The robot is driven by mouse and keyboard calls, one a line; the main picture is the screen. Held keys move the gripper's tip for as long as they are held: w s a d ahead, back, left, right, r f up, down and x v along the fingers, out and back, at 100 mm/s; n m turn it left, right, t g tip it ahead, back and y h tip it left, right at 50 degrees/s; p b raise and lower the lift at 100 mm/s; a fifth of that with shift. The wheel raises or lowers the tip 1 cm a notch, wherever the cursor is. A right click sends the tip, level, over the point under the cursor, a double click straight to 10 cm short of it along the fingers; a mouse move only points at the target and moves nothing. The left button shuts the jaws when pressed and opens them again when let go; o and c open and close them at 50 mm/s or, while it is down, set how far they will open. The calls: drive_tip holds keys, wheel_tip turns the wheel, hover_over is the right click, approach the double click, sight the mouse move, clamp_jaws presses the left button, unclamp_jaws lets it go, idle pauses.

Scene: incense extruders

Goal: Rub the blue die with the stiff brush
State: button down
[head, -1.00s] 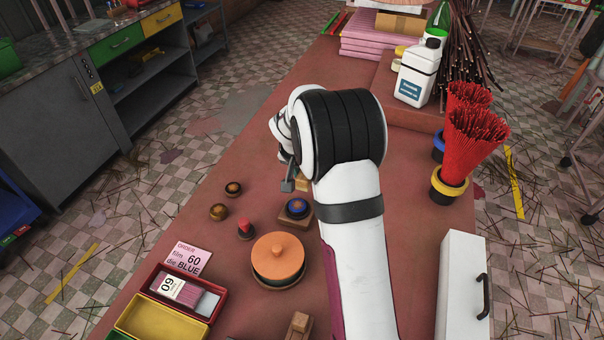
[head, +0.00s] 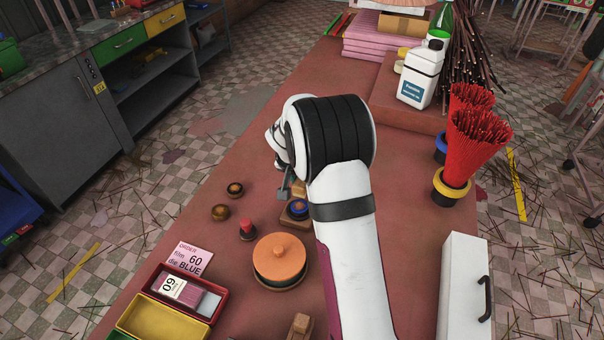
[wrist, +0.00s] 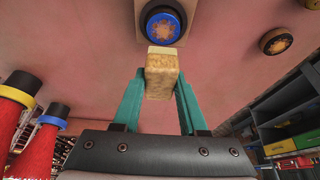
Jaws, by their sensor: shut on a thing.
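The blue die (head: 297,209) sits in a square wooden block on the red-brown bench. In the wrist view the blue die (wrist: 162,26) shows its round blue face with an orange-brown centre. My gripper (wrist: 160,88) has teal fingers shut on the stiff brush (wrist: 161,78), a tan block with a pale end. In the head view my gripper (head: 287,188) is just behind the die, and my arm hides most of the brush.
Other dies (head: 236,189) (head: 220,212) and a red-topped piece (head: 247,231) stand left of the blue die. An orange-lidded round pot (head: 280,258) is in front. An order card (head: 190,260) reads film 60, die BLUE. Red incense bundles (head: 477,145) stand at right.

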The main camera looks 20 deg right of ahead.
sight(298, 208)
drive_tip(key=shift+f, duration=0.8)
drive_tip(key=shift+s+a+f, duration=0.2)
drive_tip(key=shift+f, duration=0.5)
drive_tip(key=shift+s+a+f, duration=0.2)
drive_tip(key=shift+f, duration=0.45)
drive_tip(key=shift+s+a, duration=1.05)
drive_tip(key=shift+s, duration=0.05)
drive_tip(key=w+d, duration=0.3)
drive_tip(key=shift+r, duration=4.15)
